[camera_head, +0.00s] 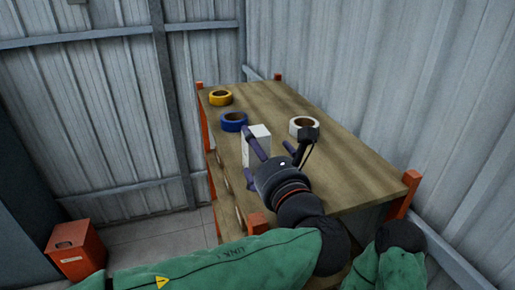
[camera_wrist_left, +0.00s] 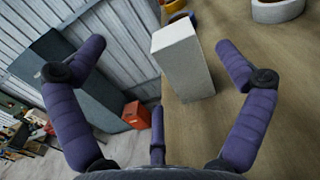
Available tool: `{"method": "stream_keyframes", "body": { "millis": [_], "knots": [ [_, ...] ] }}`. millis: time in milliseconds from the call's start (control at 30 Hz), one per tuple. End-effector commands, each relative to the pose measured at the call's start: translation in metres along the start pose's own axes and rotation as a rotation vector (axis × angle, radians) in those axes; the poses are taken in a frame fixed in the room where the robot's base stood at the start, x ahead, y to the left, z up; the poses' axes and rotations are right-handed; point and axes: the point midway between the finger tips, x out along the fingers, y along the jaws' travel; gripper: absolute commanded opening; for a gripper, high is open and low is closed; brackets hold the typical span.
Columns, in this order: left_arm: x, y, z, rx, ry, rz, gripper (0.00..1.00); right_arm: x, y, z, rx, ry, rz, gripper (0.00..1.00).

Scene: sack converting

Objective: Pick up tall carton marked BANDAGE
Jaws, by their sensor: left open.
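A tall pale carton (camera_head: 262,134) stands upright on the wooden tabletop, near its left edge. It also shows in the left wrist view (camera_wrist_left: 185,75); no lettering is readable on the faces I see. My left gripper (camera_head: 270,143) is open just on the near side of the carton, and one finger hides part of it. In the left wrist view the spread purple fingers (camera_wrist_left: 160,48) have the carton between and beyond them, nearer the right finger. I see no grip on it. My right gripper is not visible.
On the tabletop (camera_head: 355,165) a yellow tape roll (camera_head: 220,99), a blue roll (camera_head: 233,122) and a white roll (camera_head: 296,126) lie around the carton. Orange posts (camera_head: 411,182) rise at the table's corners. A red bin (camera_head: 75,250) stands on the floor at left. The tabletop's right side is clear.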

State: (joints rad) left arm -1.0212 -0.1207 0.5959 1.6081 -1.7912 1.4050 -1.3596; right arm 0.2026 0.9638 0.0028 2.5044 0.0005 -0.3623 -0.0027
Motion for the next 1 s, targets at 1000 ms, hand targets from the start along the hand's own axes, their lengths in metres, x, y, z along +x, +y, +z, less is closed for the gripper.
{"method": "stream_keyframes", "body": {
  "millis": [1000],
  "knots": [
    [0.075,0.000,-0.041,0.000,0.002,0.001,1.00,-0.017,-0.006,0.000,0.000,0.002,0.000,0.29]
  ]
}}
